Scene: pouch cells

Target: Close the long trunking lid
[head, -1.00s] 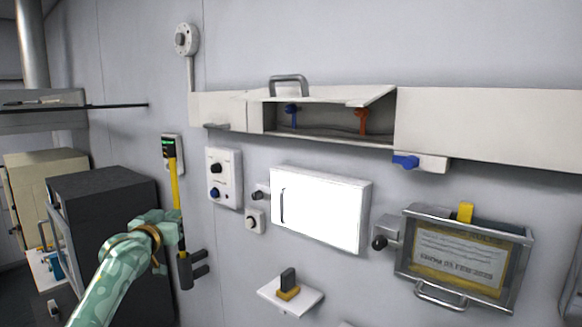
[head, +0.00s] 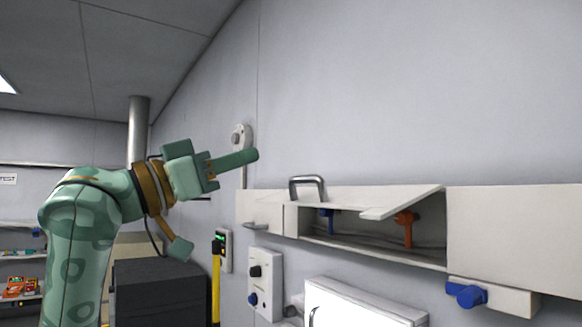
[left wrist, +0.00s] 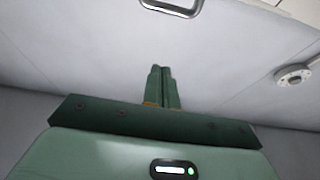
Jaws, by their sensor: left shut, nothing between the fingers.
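The long trunking lid (head: 362,197) is a pale hinged flap with a grey handle (head: 307,187) on top. It stands raised over the open section of the wall trunking (head: 500,228). Blue (head: 328,221) and orange (head: 404,228) items show inside. My left gripper (head: 252,156) is shut and empty, raised left of the handle and above it in the picture, apart from the lid. In the left wrist view its closed fingers (left wrist: 163,88) point toward the wall, and a metal handle (left wrist: 172,6) shows at the top edge. My right gripper is not in view.
A round grey wall fitting (head: 240,137) is behind the left gripper. A blue-knobbed box (head: 490,296) hangs below the trunking at right. A control panel (head: 264,284) and a white box (head: 360,306) sit below the trunking. The wall above the trunking is clear.

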